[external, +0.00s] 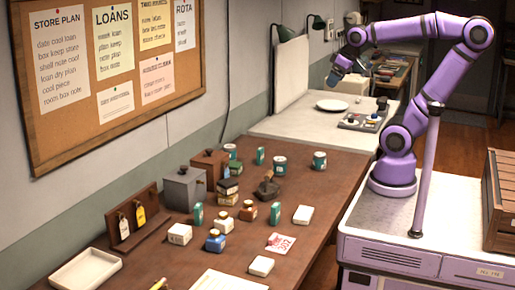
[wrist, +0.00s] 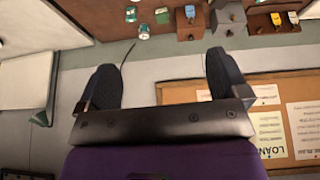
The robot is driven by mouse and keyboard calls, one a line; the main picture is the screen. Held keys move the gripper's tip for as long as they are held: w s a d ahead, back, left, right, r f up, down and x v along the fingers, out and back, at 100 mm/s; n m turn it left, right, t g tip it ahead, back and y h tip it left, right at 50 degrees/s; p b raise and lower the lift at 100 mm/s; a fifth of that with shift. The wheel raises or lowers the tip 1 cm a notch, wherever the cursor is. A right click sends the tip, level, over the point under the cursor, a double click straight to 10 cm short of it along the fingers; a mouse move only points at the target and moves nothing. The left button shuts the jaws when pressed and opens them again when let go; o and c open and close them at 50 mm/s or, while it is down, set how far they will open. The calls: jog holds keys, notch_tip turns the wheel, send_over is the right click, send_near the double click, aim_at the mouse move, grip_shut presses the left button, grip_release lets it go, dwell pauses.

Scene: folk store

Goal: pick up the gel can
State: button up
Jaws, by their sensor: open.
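Several white-and-teal cylindrical cans stand upright on the brown table: one near the middle back (external: 279,165), one near the table's right edge (external: 319,160), and one by the wall (external: 230,151). Their labels are too small to read, so I cannot tell which is the gel can. In the wrist view, small teal-and-white containers, including one can (wrist: 144,31), show at the top, beyond my fingers. My gripper (external: 335,78) is raised over the pale counter behind the table, well apart from the cans. Its fingers (wrist: 160,60) are spread and empty.
Teal boxes (external: 260,156), jars (external: 214,240), a grey box (external: 184,188) and a dark iron-like object (external: 268,185) crowd the brown table. A white plate (external: 332,105) and a switch panel (external: 362,121) lie on the pale counter. A notice board (external: 115,65) hangs on the wall.

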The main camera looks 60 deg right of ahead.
jog(key=w+d, duration=0.2)
jog(key=w, duration=1.3)
jog(key=n+g+y, duration=0.1)
jog(key=n+g, duration=0.1)
send_over(230, 146)
jog(key=s, duration=0.2)
jog(key=f, duration=3.2)
jog(key=shift+d, duration=0.4)
jog(key=x, duration=0.6)
jog(key=shift+w, duration=0.1)
jog(key=shift+x, duration=2.55)
jog(key=c, duration=1.1)
jog(key=shift+r, duration=0.1)
